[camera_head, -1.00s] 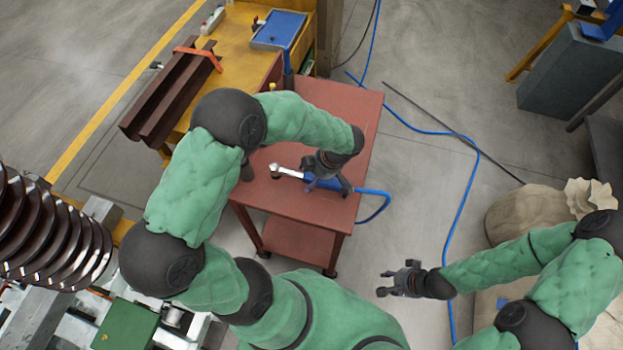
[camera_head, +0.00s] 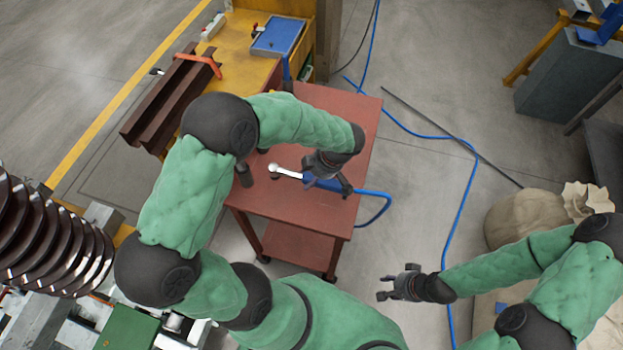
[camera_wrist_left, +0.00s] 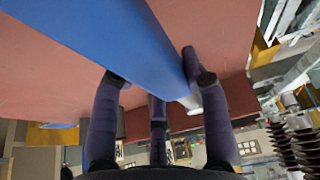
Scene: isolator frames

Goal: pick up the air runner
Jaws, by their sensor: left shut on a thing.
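The air runner (camera_head: 290,173) is a tool with a silver head and a blue body, over the red cart top (camera_head: 290,205). A blue hose runs from its right end. My left gripper (camera_head: 325,180) is shut on the tool's body. In the left wrist view the blue body (camera_wrist_left: 120,45) lies between the dark fingers (camera_wrist_left: 155,95), with the red top close behind it. I cannot tell whether the tool touches the cart top. My right gripper (camera_head: 388,283) hangs empty over the floor, its fingers apart.
Small dark cylinders (camera_head: 244,174) stand on the cart's left part. A yellow bench (camera_head: 235,40) with a blue tray (camera_head: 278,36) is behind. The blue hose (camera_head: 465,190) crosses the floor at right. A sack (camera_head: 525,218) stands near my right arm.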

